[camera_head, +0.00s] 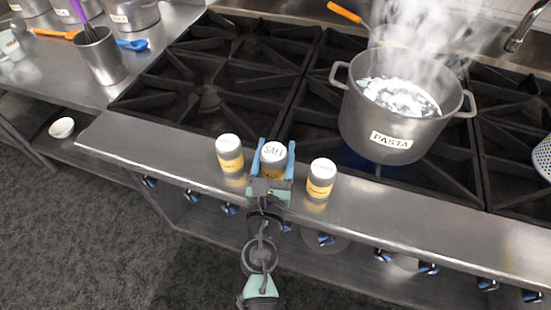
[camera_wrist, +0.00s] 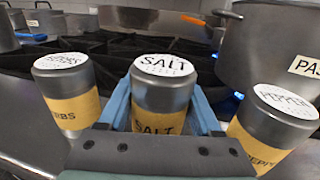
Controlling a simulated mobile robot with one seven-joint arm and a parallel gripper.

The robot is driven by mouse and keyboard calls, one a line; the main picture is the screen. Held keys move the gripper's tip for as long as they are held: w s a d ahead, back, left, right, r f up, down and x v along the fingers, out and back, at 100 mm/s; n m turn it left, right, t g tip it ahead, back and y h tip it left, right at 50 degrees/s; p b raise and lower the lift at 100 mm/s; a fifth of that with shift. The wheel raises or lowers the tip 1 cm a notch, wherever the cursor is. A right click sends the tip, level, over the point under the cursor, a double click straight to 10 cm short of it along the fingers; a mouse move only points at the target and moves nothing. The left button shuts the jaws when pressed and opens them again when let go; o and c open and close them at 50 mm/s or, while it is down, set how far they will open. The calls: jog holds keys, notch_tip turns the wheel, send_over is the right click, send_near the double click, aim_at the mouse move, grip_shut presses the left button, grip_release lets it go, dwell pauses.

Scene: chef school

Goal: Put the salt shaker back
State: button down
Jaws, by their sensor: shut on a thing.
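The salt shaker (camera_head: 273,152) has a white lid marked SALT and a yellow label. It stands upright at the stove's front steel ledge (camera_head: 405,215), between two other shakers. My gripper (camera_head: 273,150) is shut on it, with one blue finger on each side. In the wrist view the salt shaker (camera_wrist: 163,95) sits between the fingers, its lid and label facing me. Its base is hidden by my gripper, so I cannot tell whether it touches the ledge.
A herbs shaker (camera_head: 230,153) stands close on the left and a pepper shaker (camera_head: 320,179) close on the right. A steaming pot marked PASTA (camera_head: 385,120) is on the burner behind to the right. A steel utensil cup (camera_head: 101,56) stands on the left counter.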

aim_at(272, 176)
jog(key=shift+f, duration=0.5)
jog(key=shift+f, duration=0.1)
jog(key=shift+c, duration=0.3)
grip_release()
jog(key=s, duration=0.3)
jog(key=s+a+b, duration=0.1)
jog(key=s, duration=0.3)
jog(key=s+b, duration=0.1)
jog(key=s, duration=0.3)
jog(key=shift+a, duration=0.15)
jog(key=shift+s, duration=0.5)
